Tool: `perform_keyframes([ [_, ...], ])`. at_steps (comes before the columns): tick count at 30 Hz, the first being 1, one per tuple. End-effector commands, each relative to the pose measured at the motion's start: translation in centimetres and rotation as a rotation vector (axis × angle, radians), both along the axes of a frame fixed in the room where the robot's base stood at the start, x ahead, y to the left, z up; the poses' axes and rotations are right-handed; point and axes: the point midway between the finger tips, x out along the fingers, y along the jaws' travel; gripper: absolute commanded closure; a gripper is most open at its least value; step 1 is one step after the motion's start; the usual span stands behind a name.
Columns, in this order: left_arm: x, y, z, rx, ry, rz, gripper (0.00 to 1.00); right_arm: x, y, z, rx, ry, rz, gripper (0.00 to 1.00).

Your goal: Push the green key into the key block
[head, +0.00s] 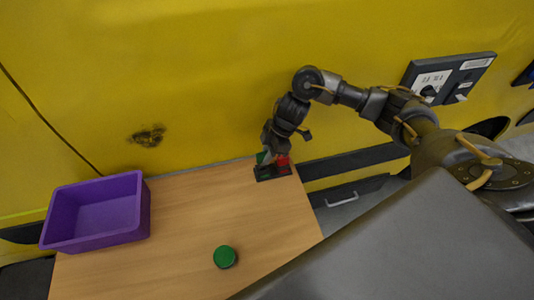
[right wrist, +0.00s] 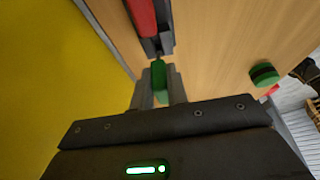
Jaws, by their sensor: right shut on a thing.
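The dark key block (head: 272,172) sits at the back right corner of the wooden table. A red key (head: 283,160) stands in its right part, and it also shows at the top of the right wrist view (right wrist: 141,15). My right gripper (right wrist: 159,88) is shut on the green key (right wrist: 159,74), which shows between its two fingers. In the head view the green key (head: 261,157) is at the left part of the block, partly hidden by my gripper. The key's end is close to the block; I cannot tell how deep it is. My left gripper is out of view.
A purple open bin (head: 97,238) stands at the table's left. A green round cap-like object (head: 225,257) lies near the front middle of the wooden table (head: 185,215). The yellow wall (head: 220,75) rises right behind the block. The table's middle is otherwise clear.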

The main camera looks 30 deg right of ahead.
Motion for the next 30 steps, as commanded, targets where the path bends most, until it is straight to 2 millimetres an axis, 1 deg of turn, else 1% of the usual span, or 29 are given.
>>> perform_keyframes([
  [30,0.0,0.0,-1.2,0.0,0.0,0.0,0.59,0.0,0.0,-2.1,0.0,0.0,-0.001,1.0],
])
